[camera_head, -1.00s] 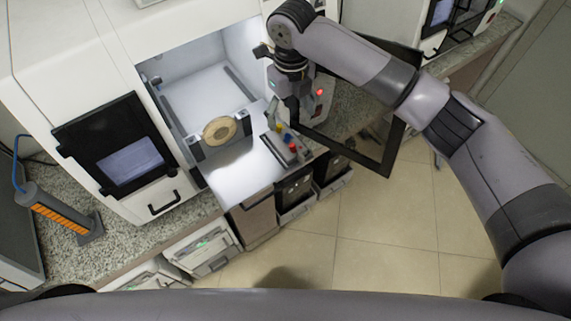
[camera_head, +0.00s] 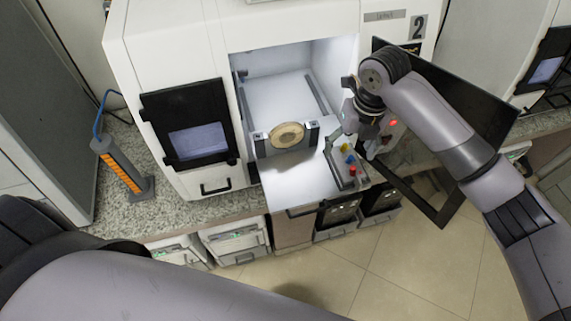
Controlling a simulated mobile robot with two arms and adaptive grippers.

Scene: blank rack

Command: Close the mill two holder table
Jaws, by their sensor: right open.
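Mill two (camera_head: 290,20) is a white machine with a "2" label and an open front. Its holder table (camera_head: 290,178) is a pale slab that sticks out of the opening at the front. A dark two-jaw holder (camera_head: 263,146) on it grips a tan disc (camera_head: 286,135) with a center hole. A grey block (camera_head: 343,172) with red, yellow and blue knobs is at the table's right front. My right gripper (camera_head: 366,150) is open beside this block, at the table's right side; whether it touches is unclear. My left gripper is out of view.
The mill's black-framed glass door (camera_head: 435,130) stands open at the right, behind my right arm. A screen panel (camera_head: 198,142) is left of the opening. Tiled floor (camera_head: 330,265) is clear in front.

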